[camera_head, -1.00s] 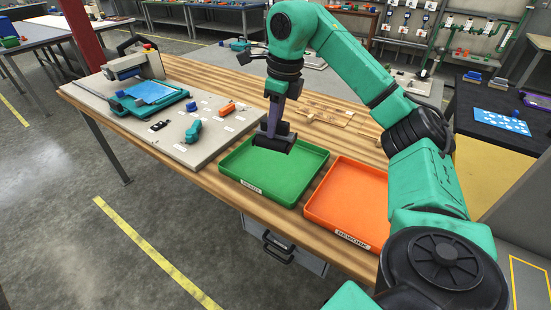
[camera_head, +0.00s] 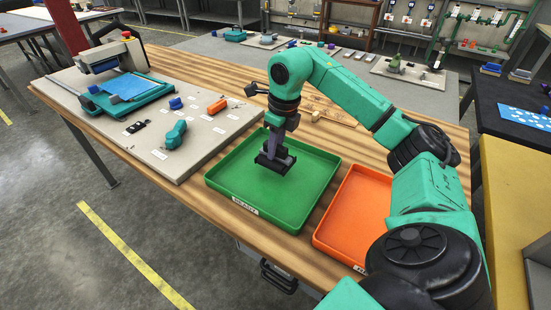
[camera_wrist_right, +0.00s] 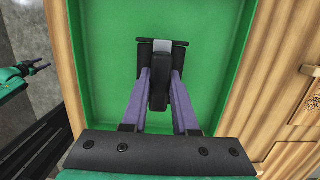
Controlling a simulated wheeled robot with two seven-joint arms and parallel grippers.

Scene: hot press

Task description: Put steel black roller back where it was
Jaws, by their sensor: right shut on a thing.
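My right gripper (camera_head: 272,150) points down over the green tray (camera_head: 230,190). It is shut on the black roller (camera_head: 275,162). In the right wrist view the roller (camera_wrist_right: 159,92) sits between the two purple fingers, with a grey piece and a black crossbar at its far end. The rest of the green tray floor in view is bare. I cannot tell whether the roller touches the tray floor.
An orange tray (camera_head: 350,215) stands right of the green one. A grey board (camera_head: 205,145) at left carries labels, a teal tool (camera_head: 175,134), an orange block (camera_head: 217,106), a blue block (camera_head: 175,103) and a blue-topped press bed (camera_head: 125,88). Wooden pieces (camera_head: 335,112) lie behind.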

